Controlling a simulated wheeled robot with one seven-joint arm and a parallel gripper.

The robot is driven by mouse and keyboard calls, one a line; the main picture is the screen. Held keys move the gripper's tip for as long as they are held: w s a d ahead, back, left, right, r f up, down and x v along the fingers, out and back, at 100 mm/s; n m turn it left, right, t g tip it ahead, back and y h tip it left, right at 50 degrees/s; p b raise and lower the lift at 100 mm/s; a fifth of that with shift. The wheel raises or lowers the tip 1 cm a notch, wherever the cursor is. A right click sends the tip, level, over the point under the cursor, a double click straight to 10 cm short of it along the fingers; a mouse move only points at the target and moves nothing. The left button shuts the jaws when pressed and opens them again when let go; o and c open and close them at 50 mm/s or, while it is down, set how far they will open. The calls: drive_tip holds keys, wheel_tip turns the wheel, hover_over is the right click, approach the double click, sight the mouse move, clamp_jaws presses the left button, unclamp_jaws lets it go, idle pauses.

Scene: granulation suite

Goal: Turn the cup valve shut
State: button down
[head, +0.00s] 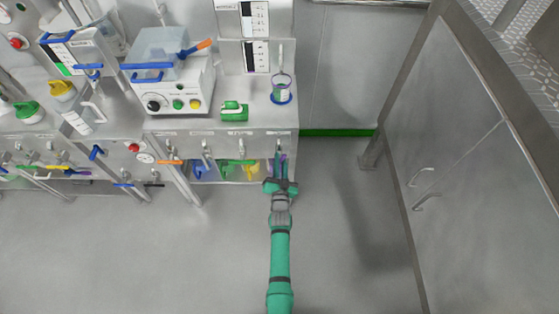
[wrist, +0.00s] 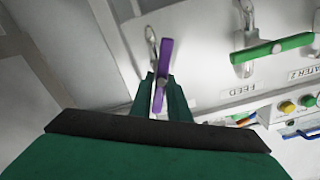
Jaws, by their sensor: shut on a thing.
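The cup valve has a purple lever (wrist: 166,55), seen close in the wrist view. The lever stands roughly upright in that view, nearly in line with its metal pipe. My gripper (wrist: 160,80) is shut on the lower part of the lever, one finger on each side. In the head view my gripper (head: 281,172) reaches to the right end of the bench front, where a bit of the purple lever (head: 284,160) shows between the fingers. The lever's pivot is partly hidden by the fingers.
A green lever (wrist: 272,47) lies across its pipe to the right, near a FEED label. Orange (head: 170,162) and green levers line the bench front. Open floor (head: 340,230) lies to the right.

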drive_tip(key=m, duration=0.6)
drive_tip(key=shift+d+f, duration=0.2)
drive_tip(key=m, duration=0.6)
drive_tip(key=shift+d+f+m, duration=0.1)
drive_tip(key=shift+f+m, duration=0.25)
drive_tip(key=shift+m, duration=0.05)
drive_tip(key=c, duration=1.7)
unclamp_jaws()
drive_tip(key=shift+s, duration=0.1)
drive_tip(key=s, duration=1)
drive_tip(key=shift+s, duration=0.35)
